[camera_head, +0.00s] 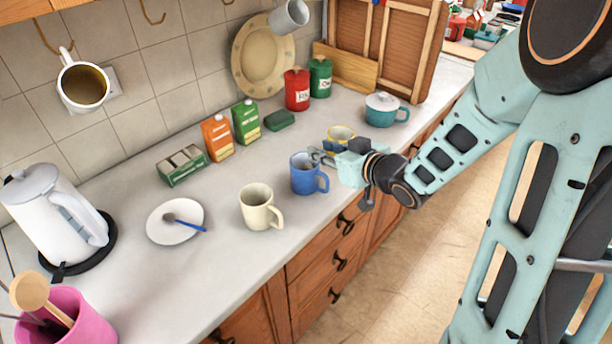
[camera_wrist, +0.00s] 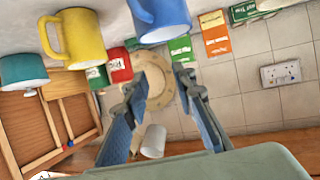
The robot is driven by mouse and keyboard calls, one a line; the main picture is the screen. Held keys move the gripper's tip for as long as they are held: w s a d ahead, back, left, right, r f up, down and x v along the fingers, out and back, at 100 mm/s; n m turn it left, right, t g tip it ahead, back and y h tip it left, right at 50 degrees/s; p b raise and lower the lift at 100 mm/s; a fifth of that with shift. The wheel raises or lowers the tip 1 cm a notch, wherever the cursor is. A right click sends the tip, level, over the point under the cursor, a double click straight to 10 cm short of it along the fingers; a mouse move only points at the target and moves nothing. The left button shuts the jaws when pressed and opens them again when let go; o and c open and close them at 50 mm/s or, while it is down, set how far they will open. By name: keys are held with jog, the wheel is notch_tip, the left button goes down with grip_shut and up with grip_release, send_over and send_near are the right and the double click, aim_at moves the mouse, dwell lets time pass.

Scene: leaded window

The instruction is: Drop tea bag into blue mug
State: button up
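The blue mug (camera_head: 305,173) stands upright on the counter, with its handle to the right. It also shows upside down at the top of the wrist view (camera_wrist: 162,18). My gripper (camera_head: 318,156) is beside the mug's upper right in the head view; I cannot tell whether it touches. In the wrist view my gripper (camera_wrist: 162,82) has its fingers apart, with only background between them. No loose tea bag can be made out. An open compartmented box (camera_head: 182,166) stands by the wall; its contents are too small to tell. The mug's inside is mostly hidden.
A cream mug (camera_head: 258,208) stands left of the blue mug, and a yellow mug (camera_head: 341,134) behind my gripper. A teal pot (camera_head: 384,110), tea cartons (camera_head: 217,138), a saucer with a spoon (camera_head: 174,222) and a kettle (camera_head: 58,212) share the counter. The front middle is clear.

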jog(key=v, duration=0.8)
jog(key=shift+s+d, duration=0.15)
jog(key=shift+s, duration=0.1)
jog(key=shift+r, duration=0.15)
